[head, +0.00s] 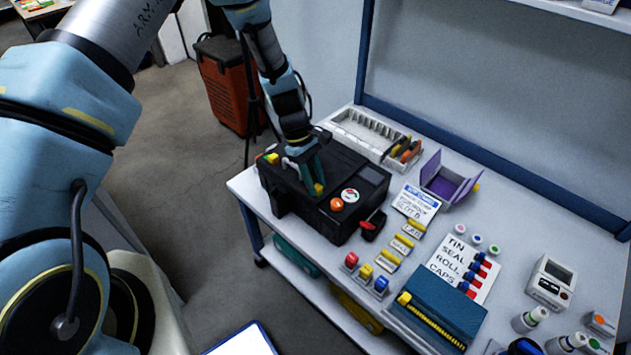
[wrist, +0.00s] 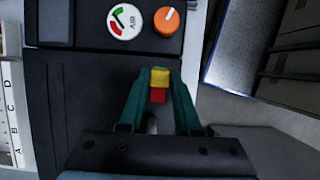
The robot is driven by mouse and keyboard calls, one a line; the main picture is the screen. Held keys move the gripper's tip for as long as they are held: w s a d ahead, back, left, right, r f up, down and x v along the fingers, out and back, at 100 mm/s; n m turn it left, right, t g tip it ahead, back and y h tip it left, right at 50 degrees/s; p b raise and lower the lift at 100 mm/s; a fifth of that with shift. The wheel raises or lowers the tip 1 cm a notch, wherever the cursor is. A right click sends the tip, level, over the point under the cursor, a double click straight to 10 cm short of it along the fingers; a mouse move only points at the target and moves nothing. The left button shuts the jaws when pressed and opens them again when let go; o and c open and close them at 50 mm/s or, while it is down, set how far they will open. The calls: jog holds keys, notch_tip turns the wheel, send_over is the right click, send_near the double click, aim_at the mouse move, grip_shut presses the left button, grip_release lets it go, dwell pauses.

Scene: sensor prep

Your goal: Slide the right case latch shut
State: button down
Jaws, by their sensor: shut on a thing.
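The black case (head: 340,158) stands at the left end of the white bench, and its dark top also shows in the wrist view (wrist: 90,95). The right case latch (wrist: 160,77) is a yellow tab with a red patch beside it. My gripper (head: 317,187) reaches down onto the case from above. Its teal fingers close on the yellow tab from both sides in the wrist view. The fingers partly hide the tab in the head view. The left case latch (head: 272,158), also yellow, sits farther left on the case.
An orange knob (head: 337,204) and a round AIR gauge (head: 350,195) are close to the gripper on the case. A black-and-red part (head: 372,226) lies beside the case. A white slotted rack (head: 358,136) stands behind it. Small coloured items fill the bench to the right.

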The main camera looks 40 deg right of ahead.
dwell(0.4)
jog(key=shift+w+a+b, duration=0.15)
jog(key=shift+w+b, duration=0.05)
jog(key=shift+w, duration=0.5)
jog(key=shift+w+a+b, duration=0.1)
jog(key=shift+w+b, duration=0.05)
jog(key=shift+w, duration=0.5)
jog(key=c, duration=0.6)
grip_release()
jog(key=shift+r, duration=0.1)
jog(key=b+v, duration=0.2)
jog(key=v, duration=0.8)
jog(key=shift+r+b, duration=0.3)
jog(key=shift+w, duration=0.1)
